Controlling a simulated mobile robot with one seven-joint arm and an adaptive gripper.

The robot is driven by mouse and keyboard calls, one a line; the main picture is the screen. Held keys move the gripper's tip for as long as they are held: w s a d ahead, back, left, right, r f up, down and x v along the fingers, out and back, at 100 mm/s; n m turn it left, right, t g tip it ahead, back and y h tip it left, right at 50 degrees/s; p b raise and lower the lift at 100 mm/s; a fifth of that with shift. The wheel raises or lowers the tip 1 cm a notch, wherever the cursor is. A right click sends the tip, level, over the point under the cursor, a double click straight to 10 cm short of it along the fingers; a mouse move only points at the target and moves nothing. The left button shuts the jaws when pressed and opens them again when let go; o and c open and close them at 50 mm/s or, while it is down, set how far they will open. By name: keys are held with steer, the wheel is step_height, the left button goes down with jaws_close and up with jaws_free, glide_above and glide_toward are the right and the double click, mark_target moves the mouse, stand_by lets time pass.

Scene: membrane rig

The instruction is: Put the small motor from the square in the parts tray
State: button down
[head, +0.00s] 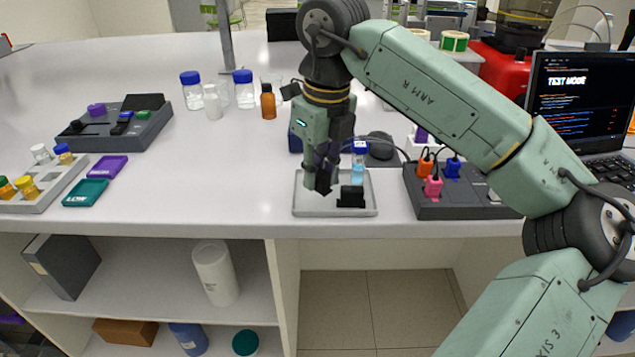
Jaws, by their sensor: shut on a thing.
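My gripper (323,182) points down over the grey parts tray (305,208) near the table's front edge. Its dark fingers are shut on a small dark thing, which I take for the small motor; the fingers mostly hide it and its outline is hard to make out. The fingertips are just above the left-middle part of the tray; I cannot tell whether the held thing touches the tray floor. A black block (351,197) sits in the tray's right part. I cannot make out a marked square on the table.
A blue-capped vial (359,165) stands close behind the black block. A dark box with coloured plugs (455,205) is right of the tray. Bottles (243,92) stand behind left. A vial rack (38,190) and purple and teal boxes (86,193) lie far left. The table between is clear.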

mark_target(317, 189)
step_height(317, 189, down, 3)
steer(key=shift+r+p, duration=0.2)
steer(key=shift+p, duration=0.3)
steer(key=shift+f, duration=0.4)
steer(key=shift+f, duration=0.1)
steer(key=shift+f+b, duration=0.15)
steer(key=shift+b, duration=0.15)
steer(key=c, duration=1.8)
jaws_free()
steer(key=r, duration=0.8)
steer(key=s+d+r, duration=0.1)
steer(key=r, duration=0.3)
steer(key=shift+r+b, duration=0.2)
steer(key=shift+b, duration=0.2)
